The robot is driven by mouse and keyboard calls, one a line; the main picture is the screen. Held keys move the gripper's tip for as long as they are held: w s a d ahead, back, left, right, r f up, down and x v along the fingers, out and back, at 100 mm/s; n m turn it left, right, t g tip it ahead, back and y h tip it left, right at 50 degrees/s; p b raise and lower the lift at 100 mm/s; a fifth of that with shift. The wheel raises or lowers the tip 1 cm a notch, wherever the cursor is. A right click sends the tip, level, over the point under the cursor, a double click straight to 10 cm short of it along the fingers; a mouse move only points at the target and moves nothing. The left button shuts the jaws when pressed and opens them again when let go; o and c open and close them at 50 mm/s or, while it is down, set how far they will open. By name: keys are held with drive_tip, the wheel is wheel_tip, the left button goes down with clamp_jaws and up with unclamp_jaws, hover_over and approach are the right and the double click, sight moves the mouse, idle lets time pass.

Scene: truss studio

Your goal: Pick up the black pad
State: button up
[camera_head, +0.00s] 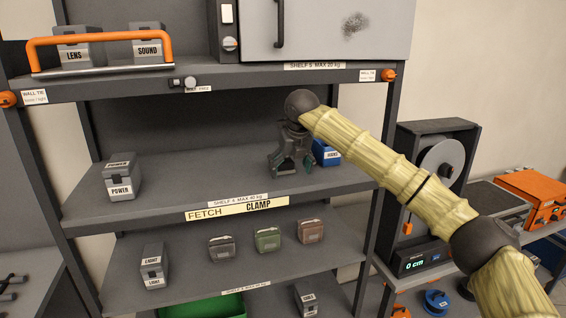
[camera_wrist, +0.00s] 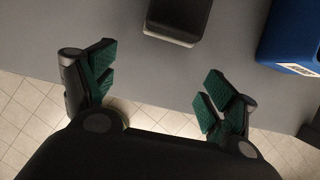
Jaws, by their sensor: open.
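A black, block-like thing with rounded edges, which looks like the black pad (camera_wrist: 180,14), lies on the grey shelf at the top of the wrist view, cut off by the frame. Its pale lower edge faces me. In the head view I cannot make it out; my gripper and arm cover that part of the shelf. My gripper (camera_wrist: 158,68) is open and empty, its green-lined fingers apart at the shelf's front edge, short of the black thing. In the head view my gripper (camera_head: 285,170) is over the right half of shelf 4.
A blue bin (camera_wrist: 293,35) stands right of the black thing. A grey POWER case (camera_head: 121,177) sits at the left of shelf 4. Several small cases (camera_head: 268,240) stand on the shelf below. Shelf 4's middle is clear. The rack's right post (camera_head: 378,215) is near my arm.

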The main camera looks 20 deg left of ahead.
sight(285, 165)
drive_tip(key=shift+w+a+r, duration=0.15)
drive_tip(key=shift+a+r, duration=0.1)
drive_tip(key=w, duration=0.1)
drive_tip(key=w+a+f, duration=0.1)
drive_tip(key=shift+w+f+p, duration=0.2)
drive_tip(key=shift+w+p, duration=0.1)
drive_tip(key=shift+p, duration=0.05)
drive_tip(key=shift+w+a+r+p, duration=0.45)
drive_tip(key=shift+a+r+p, duration=0.05)
drive_tip(key=shift+p, duration=0.2)
drive_tip(key=w, duration=0.1)
drive_tip(key=w+a+p, duration=0.1)
drive_tip(key=shift+w+a+f, duration=0.25)
drive_tip(key=shift+w+a, duration=0.1)
drive_tip(key=shift+w, duration=0.05)
drive_tip(key=shift+d+f+p, duration=0.1)
drive_tip(key=shift+f+p, duration=0.35)
drive_tip(key=shift+p, duration=0.3)
drive_tip(key=shift+f, duration=0.2)
drive_tip(key=c, duration=1.1)
